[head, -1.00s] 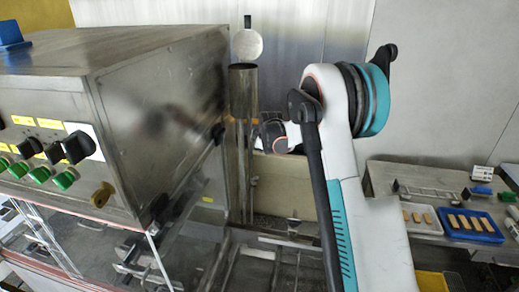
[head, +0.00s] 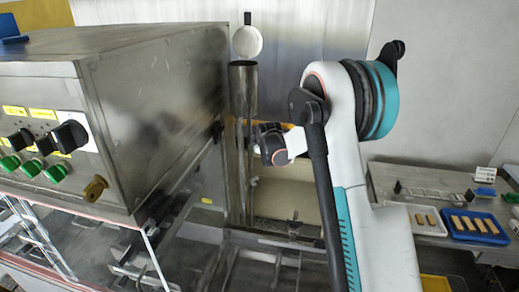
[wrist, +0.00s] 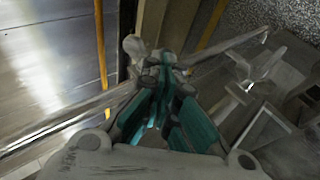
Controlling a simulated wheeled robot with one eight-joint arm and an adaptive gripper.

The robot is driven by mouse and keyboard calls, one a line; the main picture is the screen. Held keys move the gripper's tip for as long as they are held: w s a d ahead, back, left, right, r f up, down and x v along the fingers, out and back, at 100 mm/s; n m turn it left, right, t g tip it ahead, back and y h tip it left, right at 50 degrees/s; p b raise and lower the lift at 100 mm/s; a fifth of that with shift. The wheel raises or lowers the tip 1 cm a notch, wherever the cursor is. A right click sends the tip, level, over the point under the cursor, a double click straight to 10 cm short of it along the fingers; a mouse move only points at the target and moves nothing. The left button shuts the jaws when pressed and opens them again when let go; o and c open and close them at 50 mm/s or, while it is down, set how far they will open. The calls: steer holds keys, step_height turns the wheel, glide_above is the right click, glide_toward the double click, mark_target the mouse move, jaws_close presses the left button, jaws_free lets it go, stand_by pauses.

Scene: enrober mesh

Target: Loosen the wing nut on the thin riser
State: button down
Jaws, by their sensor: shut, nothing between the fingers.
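In the wrist view my gripper (wrist: 160,62) is shut and empty, its teal-and-dark fingers together. A pale rounded knob-like piece (wrist: 134,46) shows just beside and beyond the fingertips; I cannot tell whether it is the wing nut or whether they touch. A grey piece with two upright wing-like prongs (wrist: 254,72) stands to the right, apart from the fingers. In the head view a small metal T-shaped piece (head: 293,224) stands low behind my arm. A thin upright rod (head: 250,165), possibly the thin riser, stands by the machine. My fingers are hidden there.
The steel machine housing (head: 150,110) with knobs and buttons stands left of my arm. A wide upright tube (head: 243,88) and a beige trough (head: 285,200) are behind. A bench at right holds a blue tray (head: 482,238). A pale bar (wrist: 65,118) crosses the wrist view.

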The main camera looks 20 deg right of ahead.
steer(key=shift+s+f+b, duration=0.1)
steer(key=shift+f+b, duration=0.15)
steer(key=shift+b, duration=0.4)
stand_by(0.3)
steer(key=shift+s+a+f+n+t+h+b, duration=0.15)
steer(key=shift+f+t+h+b, duration=0.15)
steer(key=shift+t+b, duration=0.6)
steer(key=shift+w+f+n+t+h+b, duration=0.15)
steer(key=shift+f+t+h+b, duration=0.2)
steer(key=shift+b, duration=1)
steer(key=shift+s+b, duration=0.1)
steer(key=shift+b, duration=0.35)
stand_by(0.8)
